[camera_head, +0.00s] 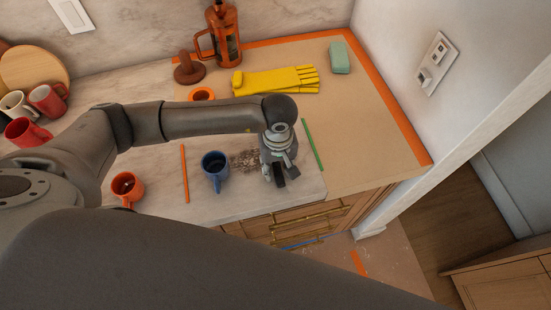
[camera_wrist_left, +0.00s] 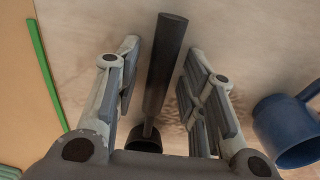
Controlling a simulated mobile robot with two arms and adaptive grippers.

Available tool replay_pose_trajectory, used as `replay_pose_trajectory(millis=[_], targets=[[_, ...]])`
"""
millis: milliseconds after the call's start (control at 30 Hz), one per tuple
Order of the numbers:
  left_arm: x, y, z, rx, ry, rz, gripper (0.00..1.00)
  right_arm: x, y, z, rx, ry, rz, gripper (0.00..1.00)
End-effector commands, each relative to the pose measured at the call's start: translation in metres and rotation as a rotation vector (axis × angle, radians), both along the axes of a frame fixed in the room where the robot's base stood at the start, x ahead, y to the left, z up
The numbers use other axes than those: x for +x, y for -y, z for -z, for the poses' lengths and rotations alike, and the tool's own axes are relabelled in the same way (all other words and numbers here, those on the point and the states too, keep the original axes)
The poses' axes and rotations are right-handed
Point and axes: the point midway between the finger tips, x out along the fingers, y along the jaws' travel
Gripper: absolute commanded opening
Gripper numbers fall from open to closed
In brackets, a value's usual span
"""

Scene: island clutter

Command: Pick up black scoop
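The black scoop (camera_wrist_left: 164,75) lies on the pale marble counter in the left wrist view, its long dark handle running between my left gripper's fingers and its rounded bowl near the palm. My left gripper (camera_wrist_left: 160,85) is open, with a finger on each side of the handle and a visible gap on both sides. In the head view the left gripper (camera_head: 281,178) points down over the counter near its front edge, to the right of the blue mug, and mostly hides the scoop. My right gripper is not in view.
A blue mug (camera_head: 215,167) stands close beside the left gripper, with a green strip (camera_head: 312,145) on its other side. An orange strip (camera_head: 184,173) and an orange mug (camera_head: 127,187) lie farther left. Yellow gloves (camera_head: 275,81) and a French press (camera_head: 224,38) are behind.

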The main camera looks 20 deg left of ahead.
Motion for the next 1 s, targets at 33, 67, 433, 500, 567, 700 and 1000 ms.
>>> replay_pose_trajectory(millis=[33,67,433,500,567,700,1000], targets=[[0.000,0.000,0.000,0.000,0.000,0.000,0.27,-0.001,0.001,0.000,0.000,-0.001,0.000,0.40],[0.000,0.000,0.000,0.000,0.000,0.000,0.23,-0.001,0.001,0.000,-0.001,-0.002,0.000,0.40],[0.000,0.000,-0.001,0.000,0.000,0.000,0.03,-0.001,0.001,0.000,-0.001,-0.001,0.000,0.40],[0.000,0.000,-0.001,0.000,0.000,0.000,0.03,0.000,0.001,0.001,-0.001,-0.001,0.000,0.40],[0.000,0.000,-0.002,0.000,0.001,0.000,0.03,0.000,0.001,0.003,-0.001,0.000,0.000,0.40],[0.001,0.000,-0.009,-0.001,0.003,0.001,0.03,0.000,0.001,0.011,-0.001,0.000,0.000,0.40],[-0.025,0.005,-0.059,-0.004,0.007,0.007,0.03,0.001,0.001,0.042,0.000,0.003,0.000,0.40]])
